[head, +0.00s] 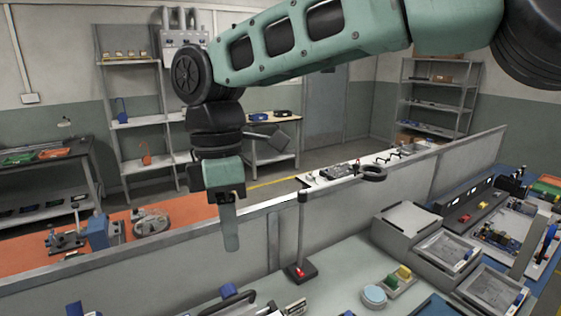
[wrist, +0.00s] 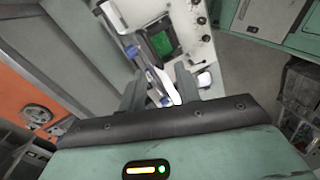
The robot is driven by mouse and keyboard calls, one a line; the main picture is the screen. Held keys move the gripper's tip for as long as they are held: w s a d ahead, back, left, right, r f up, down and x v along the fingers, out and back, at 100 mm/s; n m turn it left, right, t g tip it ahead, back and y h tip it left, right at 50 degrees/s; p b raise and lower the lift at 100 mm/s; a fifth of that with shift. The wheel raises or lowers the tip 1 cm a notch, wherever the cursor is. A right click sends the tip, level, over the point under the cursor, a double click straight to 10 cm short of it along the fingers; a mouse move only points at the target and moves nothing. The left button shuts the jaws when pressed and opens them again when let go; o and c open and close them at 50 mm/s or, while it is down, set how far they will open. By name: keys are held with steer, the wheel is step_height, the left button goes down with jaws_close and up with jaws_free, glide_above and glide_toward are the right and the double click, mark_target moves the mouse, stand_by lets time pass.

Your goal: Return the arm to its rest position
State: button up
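My arm (head: 310,40) reaches across the top of the head view, with its wrist bent downward. My gripper (head: 231,240) hangs in the air, fingers pointing down, in front of the grey partition. In the wrist view the two dark fingers of my gripper (wrist: 160,82) stand apart with a gap between them. Nothing appears held; a white and blue item seen through the gap seems to lie below on the bench.
The grey partition (head: 350,210) runs behind the pale bench (head: 335,290). Stacked grey trays (head: 445,245) and a round light-blue button (head: 374,296) are farther right. An orange bench (head: 170,215) lies beyond the partition.

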steer(key=s+d+f+m+b, duration=0.2)
steer(key=s+d+f+m, duration=0.3)
steer(key=d+f, duration=0.1)
steer(key=s+d+f+m+t+y+b, duration=0.1)
steer(key=s+d+f+m+b, duration=0.2)
steer(key=d, duration=0.6)
steer(key=s+d+f+m+b, duration=0.2)
steer(key=s+d+f+m, duration=0.4)
steer(key=d+f, duration=0.2)
steer(key=shift+s+d+f+m+t+y+b, duration=0.3)
steer(key=shift+s+f+t, duration=0.1)
steer(key=shift+f, duration=0.25)
steer(key=shift+a, duration=0.1)
